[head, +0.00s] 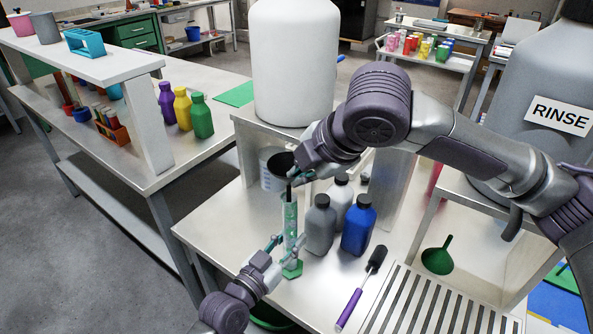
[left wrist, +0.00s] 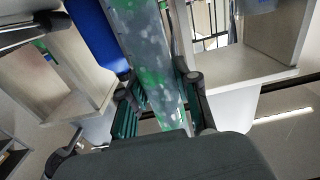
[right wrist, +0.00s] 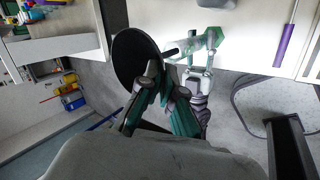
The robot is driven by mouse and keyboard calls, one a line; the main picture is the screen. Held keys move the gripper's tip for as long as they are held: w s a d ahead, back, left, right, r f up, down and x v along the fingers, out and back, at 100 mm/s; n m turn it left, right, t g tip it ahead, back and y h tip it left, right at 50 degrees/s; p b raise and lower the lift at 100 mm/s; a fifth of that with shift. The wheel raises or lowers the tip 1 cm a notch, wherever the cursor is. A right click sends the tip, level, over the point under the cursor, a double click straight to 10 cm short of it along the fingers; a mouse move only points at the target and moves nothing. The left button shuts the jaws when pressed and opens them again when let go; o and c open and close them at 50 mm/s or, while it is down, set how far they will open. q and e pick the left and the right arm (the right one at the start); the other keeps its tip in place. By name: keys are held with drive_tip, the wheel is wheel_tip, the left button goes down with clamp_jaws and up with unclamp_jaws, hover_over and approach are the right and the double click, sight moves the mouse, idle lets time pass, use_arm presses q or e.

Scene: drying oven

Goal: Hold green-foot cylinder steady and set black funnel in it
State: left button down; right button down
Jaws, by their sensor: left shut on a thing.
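The clear cylinder with the green foot (head: 291,215) stands upright on the table near its front edge. My left gripper (head: 286,243) is shut around its lower part; in the left wrist view the cylinder (left wrist: 150,60) runs between the two fingers. The black funnel (head: 279,163) is just above the cylinder, stem down. My right gripper (head: 300,172) appears shut on the funnel's side. In the right wrist view the funnel's wide rim (right wrist: 133,60) faces the camera and its stem points at the cylinder's mouth (right wrist: 172,53). I cannot tell whether the stem tip is inside.
Grey, white and blue bottles (head: 358,226) stand close right of the cylinder. A beaker (head: 270,180) is behind the funnel. A purple-handled brush (head: 362,290) and a slotted rack (head: 425,308) lie to the right. A green funnel (head: 438,257) lies farther right.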

use_arm(q)
drive_tip(key=shift+s, duration=0.1)
use_arm(e)
drive_tip(key=shift+s+f, duration=0.1)
drive_tip(key=shift+f, duration=1.15)
drive_tip(key=shift+f, duration=1.05)
idle(0.4)
drive_tip(key=c, duration=1.2)
unclamp_jaws()
drive_tip(key=shift+c, duration=0.2)
drive_tip(key=shift+r, duration=0.1)
drive_tip(key=shift+d, duration=0.1)
use_arm(q)
drive_tip(key=shift+d, duration=0.2)
use_arm(e)
drive_tip(key=v, duration=0.8)
drive_tip(key=shift+s+r, duration=0.2)
drive_tip(key=shift+s, duration=0.15)
